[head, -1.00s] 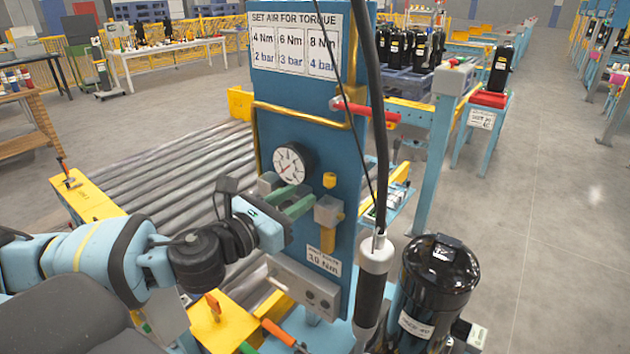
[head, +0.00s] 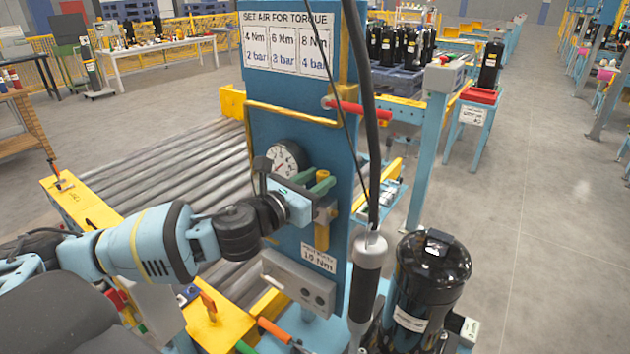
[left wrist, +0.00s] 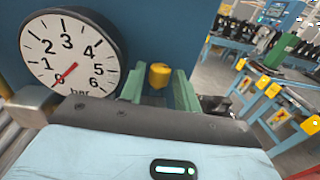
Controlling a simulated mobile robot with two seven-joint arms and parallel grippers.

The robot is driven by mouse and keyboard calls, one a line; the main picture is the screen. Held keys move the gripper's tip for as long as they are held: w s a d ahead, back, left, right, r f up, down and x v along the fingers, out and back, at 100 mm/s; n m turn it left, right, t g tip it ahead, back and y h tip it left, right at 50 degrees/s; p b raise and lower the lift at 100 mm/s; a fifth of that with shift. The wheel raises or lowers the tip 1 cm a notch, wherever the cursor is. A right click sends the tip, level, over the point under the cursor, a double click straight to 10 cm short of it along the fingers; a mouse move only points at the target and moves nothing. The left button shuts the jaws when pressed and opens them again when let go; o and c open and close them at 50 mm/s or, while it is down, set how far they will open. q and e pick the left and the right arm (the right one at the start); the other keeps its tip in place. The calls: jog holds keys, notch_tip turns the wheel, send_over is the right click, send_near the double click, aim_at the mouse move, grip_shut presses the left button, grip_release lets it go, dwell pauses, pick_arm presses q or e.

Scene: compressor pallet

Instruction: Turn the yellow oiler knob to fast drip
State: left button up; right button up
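The small yellow oiler knob (head: 322,175) sits on the air unit on the blue panel (head: 300,110), right of the round pressure gauge (head: 287,158). In the left wrist view the knob (left wrist: 159,76) shows between the two green fingers, near their tips. My left gripper (head: 314,184) is open in front of the panel, with a finger on either side of the knob. I cannot tell whether either finger touches it. The gauge (left wrist: 68,50) is large in the left wrist view, its red needle near 0. My right gripper is not in view.
A hanging tool (head: 366,280) on a dark hose and a black compressor (head: 432,285) stand right of the panel. A grey box (head: 298,282) is below the air unit. A red-handled bar (head: 360,109) sticks out at the panel's right edge. A roller conveyor (head: 170,185) lies behind.

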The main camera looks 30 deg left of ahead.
pick_arm(q)
grip_shut()
jog(key=shift+d+n+y, duration=0.1)
jog(key=shift+n+y, duration=0.2)
jog(key=shift+w+d+n+g+y, duration=0.1)
jog(key=shift+d+n+g+y, duration=0.15)
jog(key=shift+n+y, duration=1.25)
jog(key=shift+s+d+n+g+y, duration=0.2)
jog(key=shift+n+y, duration=0.65)
jog(key=shift+y, duration=1.3)
jog(key=shift+w+d+n+g+y, duration=0.25)
jog(key=shift+n+y, duration=0.9)
jog(key=shift+y, duration=1)
grip_release()
